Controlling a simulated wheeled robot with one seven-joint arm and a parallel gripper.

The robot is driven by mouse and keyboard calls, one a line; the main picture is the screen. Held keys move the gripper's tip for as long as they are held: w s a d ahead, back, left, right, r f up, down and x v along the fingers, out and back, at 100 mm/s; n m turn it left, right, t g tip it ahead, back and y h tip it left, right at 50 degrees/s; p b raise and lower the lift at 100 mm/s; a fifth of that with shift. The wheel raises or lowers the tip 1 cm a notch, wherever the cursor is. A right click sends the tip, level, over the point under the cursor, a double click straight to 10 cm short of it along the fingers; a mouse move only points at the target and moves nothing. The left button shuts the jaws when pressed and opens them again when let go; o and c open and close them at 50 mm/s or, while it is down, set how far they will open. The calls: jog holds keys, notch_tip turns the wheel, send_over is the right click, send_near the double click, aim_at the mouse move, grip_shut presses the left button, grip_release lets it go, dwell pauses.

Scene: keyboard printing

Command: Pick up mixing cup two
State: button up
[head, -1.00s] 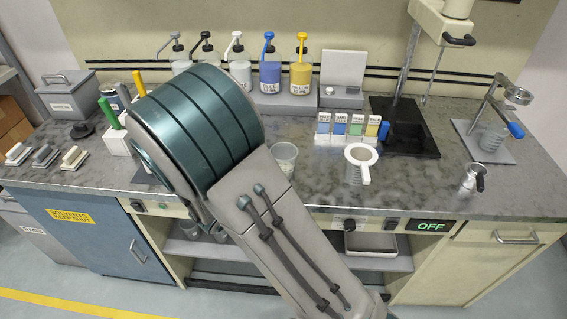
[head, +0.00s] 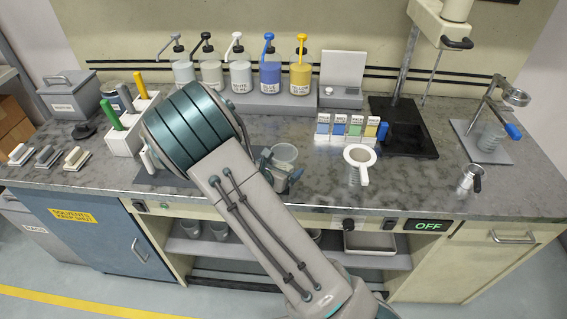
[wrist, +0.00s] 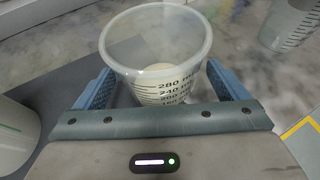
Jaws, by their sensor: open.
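A clear mixing cup with dark volume marks (wrist: 158,50) stands between the two blue fingers of my gripper (wrist: 160,88) in the wrist view. Some pale content shows low inside it. No number naming the cup is readable. The fingers are apart, one on each side of the cup; whether either touches it I cannot tell. In the head view the cup (head: 285,153) stands on the bench, with my gripper (head: 284,178) at its near side, partly hidden by my arm.
A second clear cup (head: 354,176) stands to the right under a white strainer (head: 361,155); a cup also shows at the wrist view's upper right (wrist: 292,25). A rack of small boxes (head: 347,128) and pump bottles (head: 270,75) stand behind. A white tool holder (head: 122,138) is left.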

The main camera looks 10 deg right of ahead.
aim_at(289, 151)
jog(key=c, duration=1.1)
jog(key=shift+r, duration=0.8)
notch_tip(289, 151, up, 3)
jog(key=shift+f+b, duration=0.1)
jog(key=shift+b, duration=0.25)
jog(key=s+d+r+b, duration=0.2)
jog(key=s+d+r, duration=0.4)
jog(key=d, duration=0.3)
jog(key=shift+s+r, duration=0.3)
jog(key=shift+s, duration=0.5)
